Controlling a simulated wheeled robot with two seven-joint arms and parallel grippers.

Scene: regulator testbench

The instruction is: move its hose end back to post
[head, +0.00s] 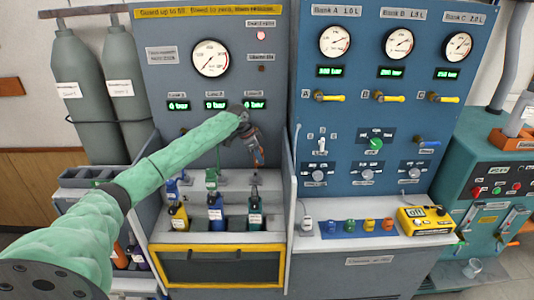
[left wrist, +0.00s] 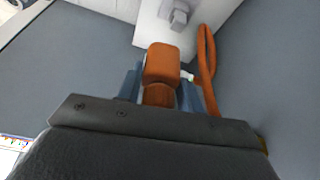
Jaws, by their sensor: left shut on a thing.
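My left gripper (head: 257,152) is in front of the left panel, above the bottle bay. It is shut on an orange hose end (left wrist: 162,64), which sits between its two fingers in the left wrist view. The orange hose (left wrist: 207,55) loops up at the right of the fingers there. A grey block-like fitting (left wrist: 178,14) on a pale plate shows just beyond the hose end; I cannot tell whether it is the post. A gap shows between hose end and fitting in that picture. My right gripper is not in view.
Yellow (head: 178,216), blue (head: 215,212) and dark (head: 255,214) bottles stand in the bay below the gripper. The right panel (head: 375,70) carries gauges and yellow-handled valves. A yellow meter (head: 426,219) lies on the right shelf. Grey cylinders (head: 80,80) stand at the left.

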